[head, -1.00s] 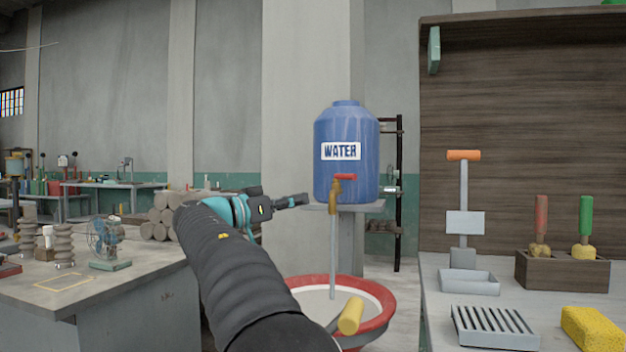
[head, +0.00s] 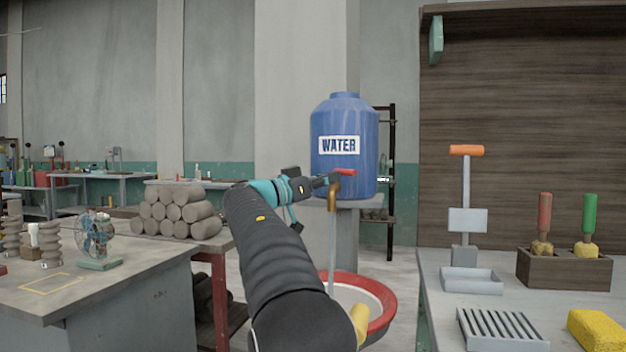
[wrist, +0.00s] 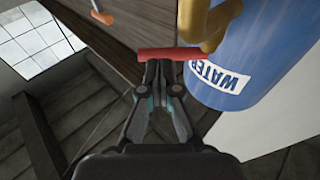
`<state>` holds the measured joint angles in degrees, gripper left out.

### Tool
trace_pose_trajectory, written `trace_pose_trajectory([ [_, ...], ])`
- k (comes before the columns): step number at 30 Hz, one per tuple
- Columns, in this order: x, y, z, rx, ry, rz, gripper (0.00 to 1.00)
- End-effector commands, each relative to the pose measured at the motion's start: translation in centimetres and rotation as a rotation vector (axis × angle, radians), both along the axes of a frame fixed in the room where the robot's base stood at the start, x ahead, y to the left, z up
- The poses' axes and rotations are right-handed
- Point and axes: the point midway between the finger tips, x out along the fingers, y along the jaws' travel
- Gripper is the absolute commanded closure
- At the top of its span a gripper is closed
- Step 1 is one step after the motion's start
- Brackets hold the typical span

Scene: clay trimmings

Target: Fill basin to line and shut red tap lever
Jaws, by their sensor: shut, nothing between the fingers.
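The red tap lever (head: 346,172) sits on a brass tap (head: 332,198) at the foot of the blue water barrel (head: 345,120). A pale stream runs from the spout into the basin (head: 385,295), which has a red rim and a whitish inside. My arm hides part of the basin, and I cannot make out its line or water level. My gripper (head: 328,181) is shut and empty, at the lever's left side. In the wrist view, the fingertips (wrist: 160,66) are right at the red lever (wrist: 168,54), seeming to touch it; the brass tap (wrist: 208,22) is to the right.
A yellow cylinder (head: 359,322) shows at the basin's front, partly behind my arm. A bench with a slotted tray (head: 500,328), yellow sponge (head: 597,330) and tool box (head: 564,270) stands right. A table with a fan (head: 97,240) and stacked clay logs (head: 180,212) are left.

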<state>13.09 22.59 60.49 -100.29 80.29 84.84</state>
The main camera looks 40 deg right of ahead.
Motion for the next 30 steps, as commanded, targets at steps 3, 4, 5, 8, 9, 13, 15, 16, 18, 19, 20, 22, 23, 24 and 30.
trace_pose_trajectory([
  [3,-0.1,-1.2,0.3,0.0,0.0,-0.001,1.0],
  [4,-0.1,-1.4,0.3,0.0,0.001,-0.001,1.0],
  [5,-0.1,-1.5,0.3,0.0,0.001,0.0,1.0],
  [8,-0.1,-1.8,0.4,0.0,0.001,0.0,1.0],
  [9,-0.1,-1.9,0.4,0.0,0.0,0.0,1.0],
  [13,-0.1,-1.9,0.3,0.0,0.0,0.0,1.0],
  [15,-0.1,-1.9,0.3,0.0,0.0,0.0,1.0],
  [16,-0.1,-1.9,0.3,0.0,0.0,0.0,1.0],
  [18,-0.1,-1.9,0.3,0.0,0.0,0.001,1.0],
  [19,-0.1,-1.9,0.3,0.0,0.0,0.001,1.0],
  [20,-0.2,-1.9,0.3,0.0,0.0,0.002,1.0],
  [22,-0.3,-2.1,0.2,0.0,-0.001,0.007,1.0],
  [23,-0.4,-2.2,0.2,0.0,-0.001,0.01,1.0],
  [24,-0.5,-2.3,0.1,0.0,-0.001,0.017,1.0],
  [30,-0.9,-3.0,0.2,0.0,0.001,0.04,1.0],
])
